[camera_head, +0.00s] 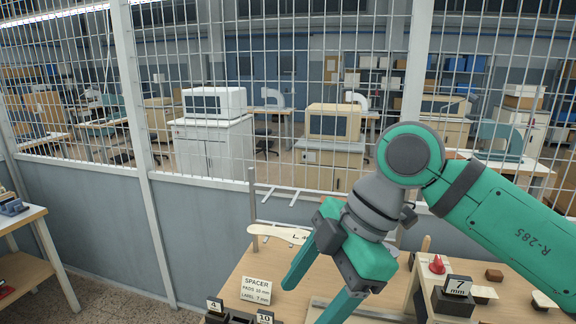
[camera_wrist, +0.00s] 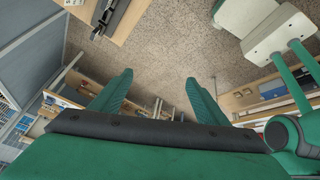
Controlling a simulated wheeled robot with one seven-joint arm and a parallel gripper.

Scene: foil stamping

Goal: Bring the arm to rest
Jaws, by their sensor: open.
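My gripper (camera_head: 318,288) is in the lower middle of the head view, at the end of my green and grey arm. Its two green fingers stand apart with nothing between them. In the head view it hangs over or in front of the wooden table (camera_head: 236,283); its exact height above the table I cannot tell. In the wrist view my gripper (camera_wrist: 157,90) shows both fingers spread and empty, with speckled floor behind them.
A wire-mesh fence (camera_head: 300,100) stands behind. Another wooden table (camera_head: 25,216) is at the left, with bare floor between.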

